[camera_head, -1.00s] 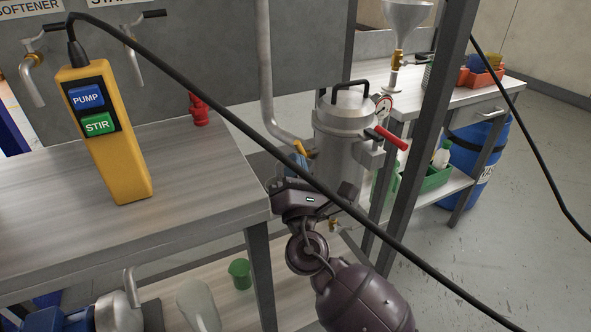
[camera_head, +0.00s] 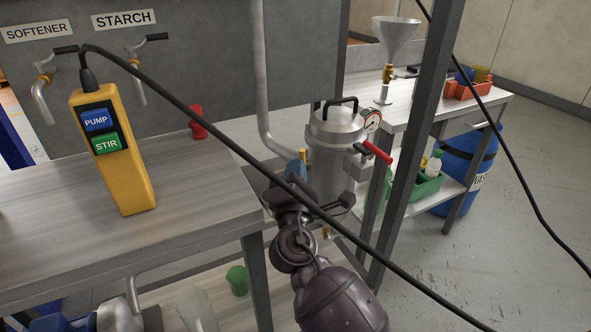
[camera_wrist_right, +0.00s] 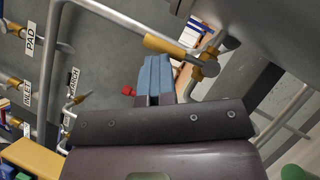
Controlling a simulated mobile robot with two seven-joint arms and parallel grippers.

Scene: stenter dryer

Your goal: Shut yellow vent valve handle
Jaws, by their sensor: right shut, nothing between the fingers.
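A silver pot (camera_head: 333,150) with a black lid handle stands behind the table, right of centre. A small yellow piece (camera_head: 302,156), likely the vent valve handle, shows at its left near the bent pipe's end. My right gripper (camera_head: 296,170) is just below and in front of it; the black cable partly covers the wrist. In the wrist view the blue fingers (camera_wrist_right: 155,64) are together and empty. A yellow-orange sleeve (camera_wrist_right: 166,46) on a grey bar lies just beyond their tips, with a brass fitting beside it. I cannot tell whether they touch. My left gripper is out of view.
A black cable crosses diagonally before my right arm from the yellow PUMP/STIR pendant (camera_head: 112,150). A dark post (camera_head: 410,150) stands right of the pot. A red lever (camera_head: 377,152) sticks out on the pot's right. The table (camera_head: 190,205) lies left of my arm.

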